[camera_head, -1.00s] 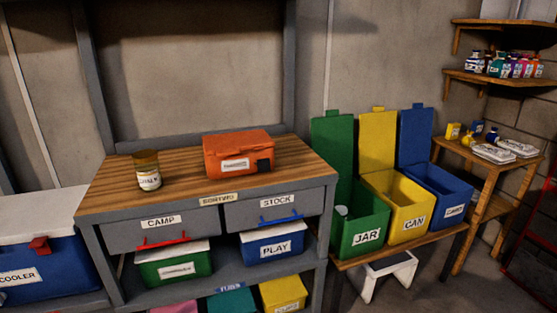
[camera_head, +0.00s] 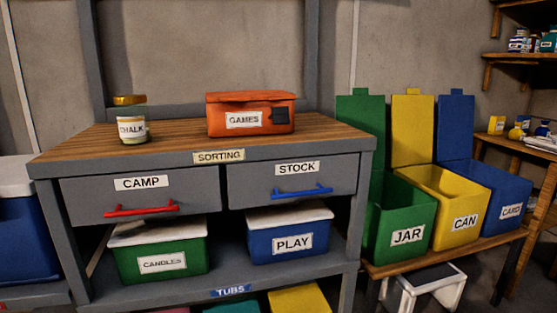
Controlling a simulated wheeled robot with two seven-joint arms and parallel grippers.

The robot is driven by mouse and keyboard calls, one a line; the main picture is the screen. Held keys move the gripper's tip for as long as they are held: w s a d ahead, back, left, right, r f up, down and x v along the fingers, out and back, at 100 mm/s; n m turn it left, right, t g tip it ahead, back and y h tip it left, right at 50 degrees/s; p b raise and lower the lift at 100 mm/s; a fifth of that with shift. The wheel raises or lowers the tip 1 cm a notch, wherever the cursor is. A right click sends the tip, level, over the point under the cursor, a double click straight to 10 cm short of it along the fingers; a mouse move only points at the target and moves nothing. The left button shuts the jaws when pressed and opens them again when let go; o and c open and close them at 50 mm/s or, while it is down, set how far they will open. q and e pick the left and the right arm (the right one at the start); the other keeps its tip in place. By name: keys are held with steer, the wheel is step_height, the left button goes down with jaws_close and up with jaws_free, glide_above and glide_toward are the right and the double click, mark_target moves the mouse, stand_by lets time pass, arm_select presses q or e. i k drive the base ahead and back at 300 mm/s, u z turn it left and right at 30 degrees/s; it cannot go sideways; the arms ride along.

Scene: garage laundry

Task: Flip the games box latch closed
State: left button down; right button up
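The orange games box (camera_head: 221,104) sits on the wooden top of the sorting bench (camera_head: 170,140), right of its middle. A white GAMES label is on its front. The dark latch (camera_head: 281,116) is on the front face, right of the label. I cannot tell from here whether the latch is flipped up or down. The lid looks down on the box. Neither of my grippers shows in this view.
A chalk jar (camera_head: 132,131) stands left on the bench, its lid seeming raised above it. Below are the CAMP drawer (camera_head: 85,195) and STOCK drawer (camera_head: 250,180), both shut, with protruding handles. Open JAR (camera_head: 398,215), CAN and CARD bins stand right.

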mark_target(280, 115)
steer(key=z, duration=0.55)
steer(key=k, duration=0.65)
steer(key=z, duration=0.85)
steer(key=i, duration=1.25)
steer(key=u, duration=0.85)
